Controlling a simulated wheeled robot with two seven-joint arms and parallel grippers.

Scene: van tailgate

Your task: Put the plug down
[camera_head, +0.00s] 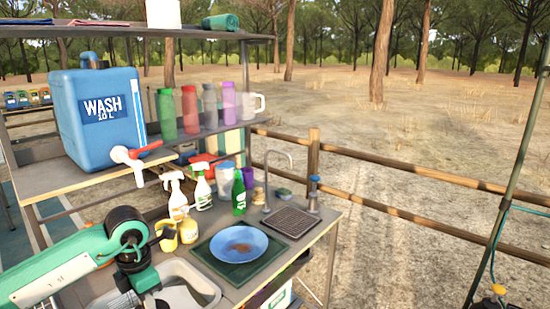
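My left arm comes in from the left, and its dark wrist bends down over the pale sink (208,287) at the bottom of the picture. My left gripper (160,298) is low at the sink, mostly hidden by its own wrist and cut by the picture's lower edge. I cannot see its fingertips or whether it is open or shut. I cannot make out the plug in this view; it may be hidden behind the wrist or in the sink. My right gripper is not in view.
A blue plate (238,244) lies on a dark green mat (222,268) right of the sink. Yellow items (188,231), spray bottles (202,190) and a green bottle (239,194) stand behind. A drain grid (291,221) is at the right. The blue water jug (98,130) stands on the shelf.

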